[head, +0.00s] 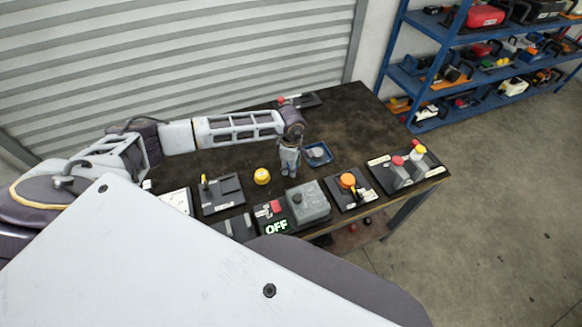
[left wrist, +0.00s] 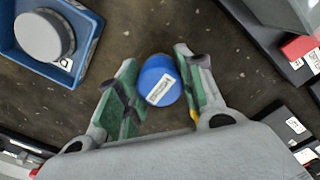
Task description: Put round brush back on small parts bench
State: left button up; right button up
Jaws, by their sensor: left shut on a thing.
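My left gripper (head: 289,168) points down at the middle of the dark bench (head: 345,115). In the left wrist view, the gripper (left wrist: 157,60) has its green-padded fingers on both sides of a blue round thing (left wrist: 158,82) with a white label, which I take for the round brush. It is seen end-on, and its bristles are hidden. I cannot tell if it touches the bench top. In the head view, the gripper hides it. My right gripper is not in view.
A blue tray (head: 319,162) with a grey round piece stands right beside the gripper; the tray also shows in the left wrist view (left wrist: 85,55). The back right of the bench is clear.

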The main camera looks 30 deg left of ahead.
pick_arm(q)
jog(key=shift+f, duration=0.6)
jog(key=shift+f, duration=0.2)
jog(key=o, duration=1.1)
jog(key=shift+r, duration=0.2)
notch_tip(320, 180, up, 11)
jog(key=shift+f+b, duration=0.2)
jog(key=shift+b, duration=0.65)
jog(key=shift+s+r, duration=0.1)
jog(key=shift+r, duration=0.55)
